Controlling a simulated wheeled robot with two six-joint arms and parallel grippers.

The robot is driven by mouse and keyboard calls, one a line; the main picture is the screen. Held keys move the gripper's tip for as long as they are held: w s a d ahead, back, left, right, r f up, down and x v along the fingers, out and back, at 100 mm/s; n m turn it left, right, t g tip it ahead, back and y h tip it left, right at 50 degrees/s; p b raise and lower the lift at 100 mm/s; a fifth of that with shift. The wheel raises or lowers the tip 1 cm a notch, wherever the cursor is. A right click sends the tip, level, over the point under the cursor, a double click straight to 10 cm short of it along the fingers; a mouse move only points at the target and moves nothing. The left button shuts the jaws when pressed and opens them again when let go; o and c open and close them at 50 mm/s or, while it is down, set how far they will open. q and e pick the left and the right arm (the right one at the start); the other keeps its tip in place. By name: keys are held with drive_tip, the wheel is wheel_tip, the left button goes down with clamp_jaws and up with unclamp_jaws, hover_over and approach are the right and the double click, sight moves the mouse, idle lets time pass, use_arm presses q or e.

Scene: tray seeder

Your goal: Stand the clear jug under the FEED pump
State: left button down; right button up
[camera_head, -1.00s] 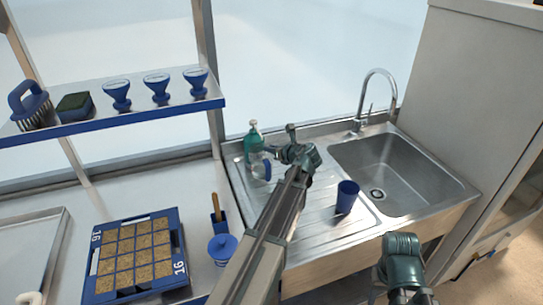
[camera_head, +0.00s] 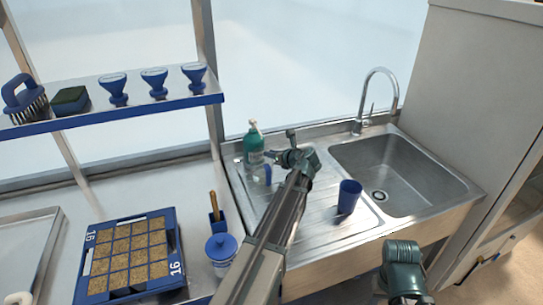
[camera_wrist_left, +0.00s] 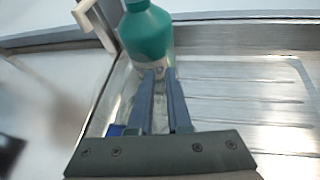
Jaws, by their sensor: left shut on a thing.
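The clear jug (camera_head: 258,175) is at the back left of the steel drainboard, with a blue part on its right side. My left gripper (camera_head: 270,157) is shut on it; in the left wrist view the fingers (camera_wrist_left: 164,100) are close together over the see-through jug (camera_wrist_left: 128,98). The green pump bottle (camera_head: 253,146) with a white spout stands just behind the jug; it also shows in the left wrist view (camera_wrist_left: 146,34). Its label is too small to read. I cannot tell whether the jug touches the board. My right gripper's wrist (camera_head: 403,262) shows at the lower right, its fingers hidden.
A blue cup (camera_head: 348,197) stands on the drainboard right of my left arm. The sink (camera_head: 445,190) and tap (camera_head: 381,85) are further right. A seed tray (camera_head: 84,262), a blue-lidded pot (camera_head: 221,249) and a shelf (camera_head: 130,113) are left.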

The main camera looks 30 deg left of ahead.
use_arm(q)
drive_tip(key=shift+f, duration=0.15)
drive_tip(key=c, duration=0.8)
unclamp_jaws()
drive_tip(key=shift+c, duration=0.2)
drive_tip(key=shift+r, duration=0.25)
drive_tip(key=p+v, duration=0.5)
drive_tip(key=v, duration=0.7)
drive_tip(key=shift+f, duration=0.15)
